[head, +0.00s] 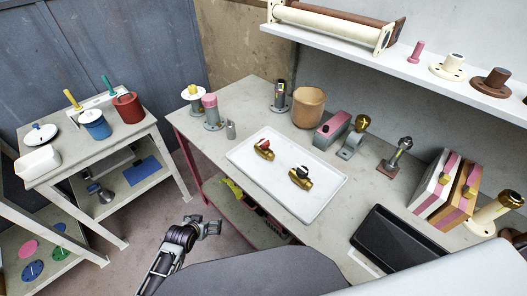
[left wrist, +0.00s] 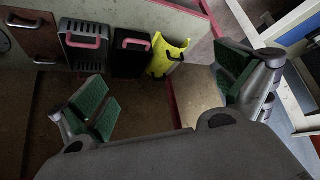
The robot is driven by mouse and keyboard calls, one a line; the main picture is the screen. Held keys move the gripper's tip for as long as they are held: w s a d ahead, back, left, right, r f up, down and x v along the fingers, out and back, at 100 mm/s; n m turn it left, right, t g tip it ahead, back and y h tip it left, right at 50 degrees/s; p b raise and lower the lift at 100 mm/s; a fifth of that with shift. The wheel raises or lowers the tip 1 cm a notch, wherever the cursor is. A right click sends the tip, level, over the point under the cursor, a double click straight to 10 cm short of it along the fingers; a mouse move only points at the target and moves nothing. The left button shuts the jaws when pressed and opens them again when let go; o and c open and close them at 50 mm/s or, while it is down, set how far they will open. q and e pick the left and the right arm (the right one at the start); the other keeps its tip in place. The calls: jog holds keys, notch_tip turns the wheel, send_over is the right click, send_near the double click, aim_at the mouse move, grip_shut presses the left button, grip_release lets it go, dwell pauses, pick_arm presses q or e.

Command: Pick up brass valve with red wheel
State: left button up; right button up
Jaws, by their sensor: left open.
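The brass valve with the red wheel (head: 264,149) lies on a white tray (head: 315,204) on the grey workbench in the head view. A second brass valve with a dark wheel (head: 300,178) lies to its right on the same tray. My left gripper (head: 215,227) is open and empty, in front of the bench and below and left of the tray in the picture. In the left wrist view its green-padded fingers (left wrist: 165,92) are spread apart with nothing between them. The valves do not show in the left wrist view. My right gripper is not in view.
Flanged pipes, a tan pot (head: 308,107) and clamps stand along the bench's back. A black tray (head: 393,243) lies at the right. Below the bench top are cases and a yellow item (left wrist: 167,55). A side table (head: 93,158) stands left.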

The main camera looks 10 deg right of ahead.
pick_arm(q)
jog(key=w+d+r+h, duration=0.1)
jog(key=d+r, duration=0.2)
jog(key=r, duration=0.4)
jog(key=w+d+r+m+t+h, duration=0.1)
jog(key=d+r, duration=0.3)
jog(key=r, duration=0.3)
jog(key=w+d+r+m+t+h, duration=0.1)
jog(key=d+r, duration=0.3)
jog(key=r, duration=0.4)
jog(key=shift+w, duration=0.55)
jog(key=m+t+h, duration=0.1)
jog(key=m+h, duration=0.2)
jog(key=h, duration=0.1)
send_near(260, 146)
jog(key=shift+p+v, duration=0.3)
jog(key=shift+v, duration=0.65)
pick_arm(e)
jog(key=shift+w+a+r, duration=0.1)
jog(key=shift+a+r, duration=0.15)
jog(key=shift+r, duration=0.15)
pick_arm(q)
jog(key=shift+s+d, duration=0.1)
jog(key=shift+x, duration=4.2)
